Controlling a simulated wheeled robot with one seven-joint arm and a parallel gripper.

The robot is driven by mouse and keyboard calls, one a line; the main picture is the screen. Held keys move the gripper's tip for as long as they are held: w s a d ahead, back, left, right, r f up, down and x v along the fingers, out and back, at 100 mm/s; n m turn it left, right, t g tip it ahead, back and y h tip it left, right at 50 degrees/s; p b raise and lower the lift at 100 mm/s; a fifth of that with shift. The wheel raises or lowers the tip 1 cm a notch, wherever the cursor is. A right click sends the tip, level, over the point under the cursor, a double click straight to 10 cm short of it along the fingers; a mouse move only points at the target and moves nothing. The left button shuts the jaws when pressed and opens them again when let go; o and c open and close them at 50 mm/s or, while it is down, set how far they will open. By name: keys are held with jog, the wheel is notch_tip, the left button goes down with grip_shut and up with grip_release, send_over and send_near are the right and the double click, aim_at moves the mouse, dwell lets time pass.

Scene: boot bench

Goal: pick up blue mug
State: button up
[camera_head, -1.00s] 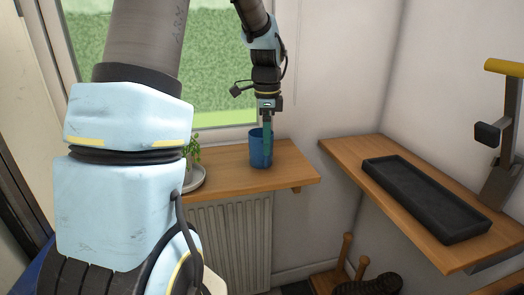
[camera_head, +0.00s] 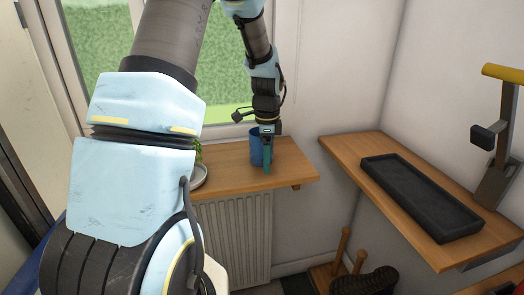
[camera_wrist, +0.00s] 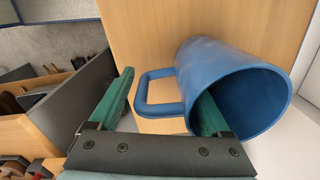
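The blue mug (camera_head: 256,148) stands on the wooden sill shelf (camera_head: 225,182) below the window, partly hidden by my gripper (camera_head: 267,152). In the wrist view the mug (camera_wrist: 215,60) has its open mouth toward the camera and its handle (camera_wrist: 142,92) to the left. My gripper (camera_wrist: 167,86) is open with two green fingers. The left finger is outside, beyond the handle. The right finger overlaps the mouth at the handle-side rim and appears to reach inside. The handle and near wall lie between the fingers; contact cannot be told.
A plant in a pale dish (camera_head: 198,178) is left of the mug, partly behind my arm. A radiator (camera_head: 235,235) is below the shelf. On the right, another wooden shelf (camera_head: 340,150) holds a black tray (camera_head: 420,195). A dark boot (camera_head: 365,282) is below.

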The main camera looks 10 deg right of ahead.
grip_shut()
dwell(0.4)
